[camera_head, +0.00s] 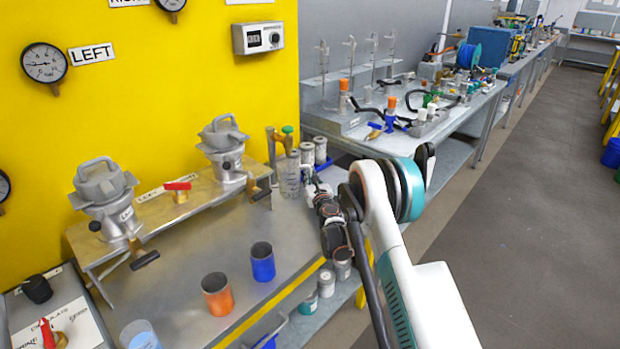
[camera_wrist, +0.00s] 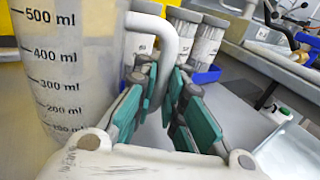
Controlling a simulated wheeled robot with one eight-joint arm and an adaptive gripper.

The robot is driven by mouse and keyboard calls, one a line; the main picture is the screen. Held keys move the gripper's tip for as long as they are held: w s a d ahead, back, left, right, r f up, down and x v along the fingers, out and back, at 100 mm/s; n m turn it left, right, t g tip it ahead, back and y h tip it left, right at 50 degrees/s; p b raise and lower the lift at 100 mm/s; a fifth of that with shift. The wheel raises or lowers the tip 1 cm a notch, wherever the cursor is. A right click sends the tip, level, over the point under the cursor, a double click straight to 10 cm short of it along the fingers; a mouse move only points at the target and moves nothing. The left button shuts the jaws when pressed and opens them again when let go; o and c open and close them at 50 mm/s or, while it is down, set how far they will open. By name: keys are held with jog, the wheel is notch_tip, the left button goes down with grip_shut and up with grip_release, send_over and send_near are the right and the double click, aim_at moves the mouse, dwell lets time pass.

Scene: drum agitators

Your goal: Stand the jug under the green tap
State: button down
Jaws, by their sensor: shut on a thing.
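The jug (camera_head: 289,181) is a clear grey graduated vessel. It stands upright beneath or close in front of the green tap (camera_head: 287,130) on the bench; I cannot tell whether its base touches the bench. In the wrist view the jug (camera_wrist: 72,75) fills the left side, with its ml scale facing me and its pale curved handle (camera_wrist: 163,27) reaching between my fingers. My gripper (camera_head: 310,181) is at the jug's right side. In the wrist view my gripper (camera_wrist: 166,98) is shut on the handle. The tap's spout and the jug's mouth are not clearly seen.
Labelled canisters (camera_head: 314,151) in a blue tray stand just right of the jug. A raised metal shelf with a lidded pot (camera_head: 225,150) is to the left. Orange (camera_head: 217,295) and blue (camera_head: 262,262) cups stand nearer. Bare bench lies between the cups and the jug.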

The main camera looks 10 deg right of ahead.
jog(key=c, duration=1.7)
grip_release()
